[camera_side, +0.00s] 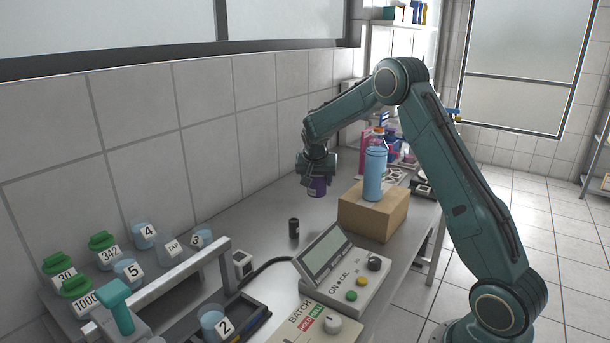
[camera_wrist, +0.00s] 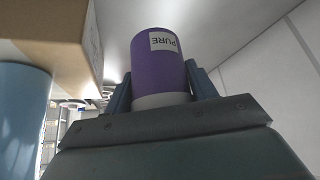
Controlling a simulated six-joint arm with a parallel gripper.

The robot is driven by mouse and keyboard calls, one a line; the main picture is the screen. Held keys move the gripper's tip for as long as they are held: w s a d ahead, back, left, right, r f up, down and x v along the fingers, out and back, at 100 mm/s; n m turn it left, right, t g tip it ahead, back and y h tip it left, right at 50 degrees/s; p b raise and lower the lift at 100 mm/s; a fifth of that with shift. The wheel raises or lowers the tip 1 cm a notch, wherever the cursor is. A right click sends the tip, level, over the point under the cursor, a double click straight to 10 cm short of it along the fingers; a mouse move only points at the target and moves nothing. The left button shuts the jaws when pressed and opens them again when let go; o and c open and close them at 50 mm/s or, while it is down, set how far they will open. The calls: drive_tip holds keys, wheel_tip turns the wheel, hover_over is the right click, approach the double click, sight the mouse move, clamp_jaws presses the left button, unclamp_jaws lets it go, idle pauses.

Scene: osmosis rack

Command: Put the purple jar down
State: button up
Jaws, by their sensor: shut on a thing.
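The purple jar (camera_side: 318,187) hangs below my gripper (camera_side: 317,176) in the side view, above the grey bench and apart from it. In the wrist view the jar (camera_wrist: 158,62) has a white label reading PURE and a pale band at its end near the gripper. The fingers of my gripper (camera_wrist: 162,88) stand on both sides of it and are shut on it. The jar's far end is free, with bare bench surface beyond it.
A blue bottle (camera_side: 375,175) stands on a cardboard box (camera_side: 373,213) right of the jar. A small black cylinder (camera_side: 294,228) stands on the bench (camera_side: 262,224) nearer the camera. A control box (camera_side: 345,281) is in front. Numbered beakers and green-lidded jars stand at left.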

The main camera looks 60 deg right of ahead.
sight(317, 192)
drive_tip(key=shift+f, duration=2.05)
drive_tip(key=shift+f, duration=0.15)
drive_tip(key=shift+f, duration=2)
drive_tip(key=shift+f, duration=0.1)
drive_tip(key=o, duration=1)
drive_tip(key=v, duration=1)
drive_tip(key=shift+a+r, duration=0.1)
drive_tip(key=shift+r, duration=0.25)
drive_tip(key=shift+s+a+r, duration=0.25)
drive_tip(key=shift+a+r, duration=0.1)
drive_tip(key=shift+r, duration=0.25)
